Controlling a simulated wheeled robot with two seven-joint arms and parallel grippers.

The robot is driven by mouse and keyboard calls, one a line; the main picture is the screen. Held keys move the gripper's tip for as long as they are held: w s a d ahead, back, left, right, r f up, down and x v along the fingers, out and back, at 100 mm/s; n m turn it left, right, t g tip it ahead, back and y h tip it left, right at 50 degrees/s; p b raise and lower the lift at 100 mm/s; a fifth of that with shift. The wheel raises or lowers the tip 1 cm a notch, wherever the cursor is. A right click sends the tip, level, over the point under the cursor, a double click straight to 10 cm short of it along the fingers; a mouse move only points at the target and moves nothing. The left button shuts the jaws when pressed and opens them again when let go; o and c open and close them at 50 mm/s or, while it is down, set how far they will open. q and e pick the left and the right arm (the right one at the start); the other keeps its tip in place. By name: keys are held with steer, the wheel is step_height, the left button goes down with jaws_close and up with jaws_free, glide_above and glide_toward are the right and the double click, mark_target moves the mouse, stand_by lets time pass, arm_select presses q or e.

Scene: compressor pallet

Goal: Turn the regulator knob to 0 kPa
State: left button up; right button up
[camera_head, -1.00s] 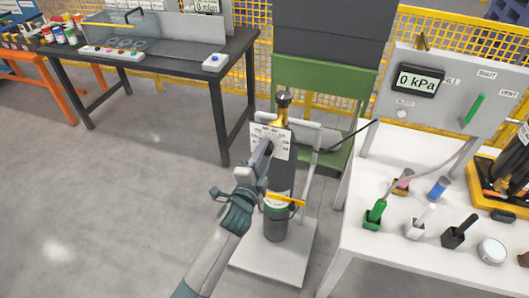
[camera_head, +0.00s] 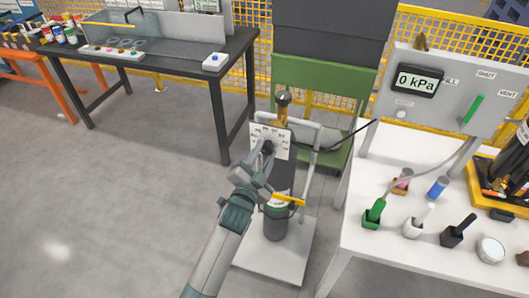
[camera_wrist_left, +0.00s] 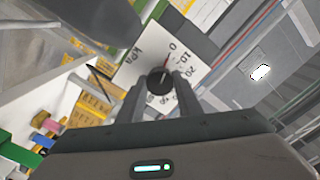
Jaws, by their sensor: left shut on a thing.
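The regulator knob (camera_wrist_left: 160,80) is a round black knob on a white dial plate (camera_wrist_left: 186,52) with kPa figures. In the wrist view it sits between the two fingertips of my left gripper (camera_wrist_left: 160,90), which is shut on it. In the head view the dial plate (camera_head: 283,143) is on the dark gas cylinder (camera_head: 276,228), with my left gripper (camera_head: 263,156) at the knob. My right gripper is not in view.
The cylinder stands on a pale trolley (camera_head: 262,262). A white table (camera_head: 380,258) at right carries a panel with a 0 kPa display (camera_head: 416,81) and several holders. A dark workbench (camera_head: 170,68) is at the back left. The floor at left is clear.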

arm_select(q)
steer(key=o, duration=1)
steer(key=shift+o, duration=0.2)
steer(key=shift+s, duration=0.15)
steer(key=b+v, duration=0.4)
steer(key=v, duration=1.3)
steer(key=shift+a+f, duration=0.1)
